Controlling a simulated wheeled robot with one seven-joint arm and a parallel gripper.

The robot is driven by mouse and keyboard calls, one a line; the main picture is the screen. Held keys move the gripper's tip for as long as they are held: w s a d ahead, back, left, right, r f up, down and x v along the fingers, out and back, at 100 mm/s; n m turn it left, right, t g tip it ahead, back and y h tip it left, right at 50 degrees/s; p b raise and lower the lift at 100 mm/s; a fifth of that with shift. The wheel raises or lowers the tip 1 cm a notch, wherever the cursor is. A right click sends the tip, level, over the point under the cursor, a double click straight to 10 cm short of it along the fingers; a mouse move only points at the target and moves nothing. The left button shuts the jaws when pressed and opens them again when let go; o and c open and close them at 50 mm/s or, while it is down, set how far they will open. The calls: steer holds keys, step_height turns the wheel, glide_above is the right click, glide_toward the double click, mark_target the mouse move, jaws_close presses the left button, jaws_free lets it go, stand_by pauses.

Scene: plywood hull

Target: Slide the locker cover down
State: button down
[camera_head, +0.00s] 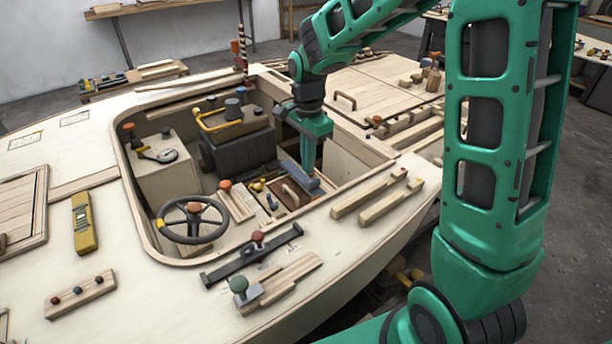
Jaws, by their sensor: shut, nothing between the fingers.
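My gripper (302,180) reaches down into the open cockpit of the plywood hull. Just below and left of the fingers is a small brown panel with a pale bar handle (290,195), which looks like the locker cover. The fingers are very close to this handle; I cannot tell whether they touch it. The hand hides part of the cockpit behind it, and I cannot tell how far the cover stands open.
A steering wheel (192,222) and a dark seat (238,150) stand left of my gripper. The cockpit rim (335,192) surrounds it closely. Wooden strips (378,200), a black bar (252,256) and a green-knobbed block (240,287) lie on the near deck.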

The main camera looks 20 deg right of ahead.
step_height(320, 180, down, 16)
steer(key=n, duration=1.8)
steer(key=shift+r, duration=0.15)
